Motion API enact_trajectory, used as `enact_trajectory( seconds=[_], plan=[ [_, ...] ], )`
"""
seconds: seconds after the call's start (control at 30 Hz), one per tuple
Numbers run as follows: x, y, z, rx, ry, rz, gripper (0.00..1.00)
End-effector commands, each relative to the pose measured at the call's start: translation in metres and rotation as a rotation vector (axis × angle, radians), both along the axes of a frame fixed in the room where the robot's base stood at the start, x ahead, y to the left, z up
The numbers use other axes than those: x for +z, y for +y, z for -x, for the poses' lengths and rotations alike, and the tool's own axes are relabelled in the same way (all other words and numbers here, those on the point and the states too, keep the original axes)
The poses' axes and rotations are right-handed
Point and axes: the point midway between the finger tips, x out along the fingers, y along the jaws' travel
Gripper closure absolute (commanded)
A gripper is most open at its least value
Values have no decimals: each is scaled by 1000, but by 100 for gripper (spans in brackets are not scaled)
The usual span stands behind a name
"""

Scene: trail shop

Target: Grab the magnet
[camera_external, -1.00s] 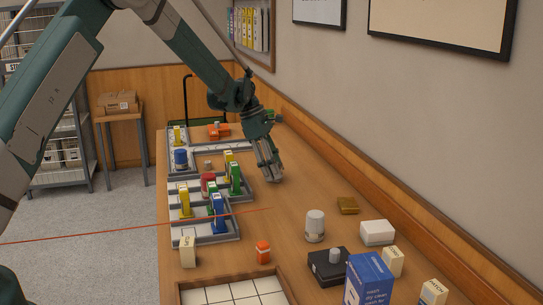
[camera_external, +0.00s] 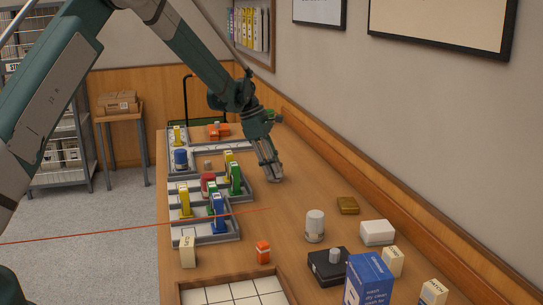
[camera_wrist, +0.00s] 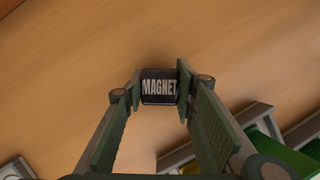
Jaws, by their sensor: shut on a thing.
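The magnet (camera_wrist: 159,87) is a small dark block with "MAGNET" in pale letters. In the wrist view it sits between the two fingertips of my gripper (camera_wrist: 158,92), which are shut on it. In the external view my gripper (camera_external: 274,174) points down at the bench, to the right of the grey trays. The magnet is hidden by the fingers there. I cannot tell whether it still touches the wooden surface.
Grey trays (camera_external: 236,235) with yellow, green and blue upright pieces stand left of my gripper. A white-capped jar (camera_external: 315,226), black box (camera_external: 327,267), white box (camera_external: 377,233) and blue carton (camera_external: 368,280) stand nearer. The wall runs along the right. Bare wood surrounds my gripper's right side.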

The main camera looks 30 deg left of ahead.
Motion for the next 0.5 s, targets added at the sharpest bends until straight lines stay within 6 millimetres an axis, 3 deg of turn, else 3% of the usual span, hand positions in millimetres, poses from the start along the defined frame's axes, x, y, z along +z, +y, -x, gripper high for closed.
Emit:
enact_trajectory(
  seconds=[0.27,0.5],
  plan=[
    [9,0,0,0,0,0,87],
    [37,0,0,0,0,0,87]
  ],
)
